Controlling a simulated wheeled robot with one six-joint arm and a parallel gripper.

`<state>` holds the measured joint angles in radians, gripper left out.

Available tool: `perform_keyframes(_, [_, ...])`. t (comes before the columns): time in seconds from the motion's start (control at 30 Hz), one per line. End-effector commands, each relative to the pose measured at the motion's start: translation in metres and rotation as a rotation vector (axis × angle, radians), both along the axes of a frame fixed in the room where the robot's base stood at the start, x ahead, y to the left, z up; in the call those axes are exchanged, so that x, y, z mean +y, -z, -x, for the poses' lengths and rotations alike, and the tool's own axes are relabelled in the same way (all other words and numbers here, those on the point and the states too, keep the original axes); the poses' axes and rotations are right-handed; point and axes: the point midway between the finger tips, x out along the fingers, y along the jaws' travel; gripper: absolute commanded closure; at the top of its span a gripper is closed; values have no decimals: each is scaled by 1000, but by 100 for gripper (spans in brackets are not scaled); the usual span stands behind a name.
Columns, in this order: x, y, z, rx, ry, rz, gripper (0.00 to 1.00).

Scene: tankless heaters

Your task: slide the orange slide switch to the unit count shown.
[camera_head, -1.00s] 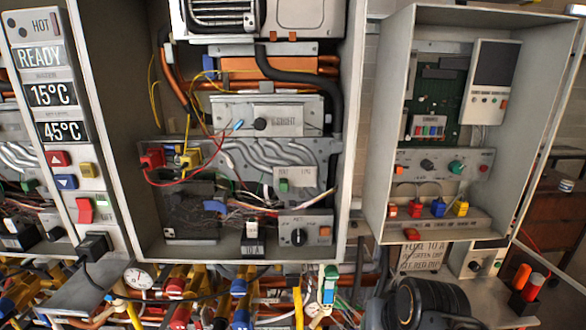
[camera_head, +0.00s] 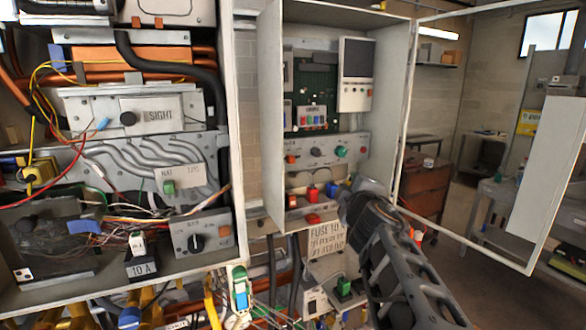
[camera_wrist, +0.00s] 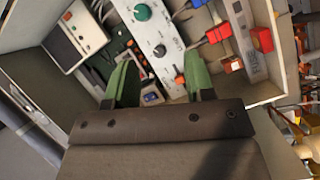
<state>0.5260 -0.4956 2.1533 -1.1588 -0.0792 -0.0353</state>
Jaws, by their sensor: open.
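A small orange control (camera_head: 291,159), which looks like the orange slide switch, sits at the left end of the grey panel (camera_head: 328,163) inside the right-hand open box. In the wrist view, an orange piece (camera_wrist: 180,80) shows beside the right finger, partly hidden by it. I cannot read the switch's position or any unit count. My gripper (camera_head: 358,200) is in front of the box's lower right part. In the wrist view my gripper (camera_wrist: 160,78) has its two green fingers apart, with nothing held between them. A small bluish display (camera_wrist: 152,98) shows between the fingers.
The panel also bears a dark knob (camera_head: 316,152) and a green knob (camera_head: 342,152). Red plugs (camera_head: 313,192) and a blue plug (camera_head: 332,188) stand below it. The box's side walls and open door (camera_head: 490,140) bound the space. A larger wired cabinet is at left.

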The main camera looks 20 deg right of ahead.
Motion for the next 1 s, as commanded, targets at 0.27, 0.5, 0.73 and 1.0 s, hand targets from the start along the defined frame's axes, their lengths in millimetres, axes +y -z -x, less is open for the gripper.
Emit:
perform_keyframes(0.27, [61, -30, -18, 34, -378, 357, 51])
perform_keyframes(0.5, [75, -29, -32, 35, -460, 388, 51])
perform_keyframes(0.73, [75, -27, -73, 36, -460, 386, 51])
perform_keyframes(1.0, [75, -28, -122, 35, -458, 387, 51])
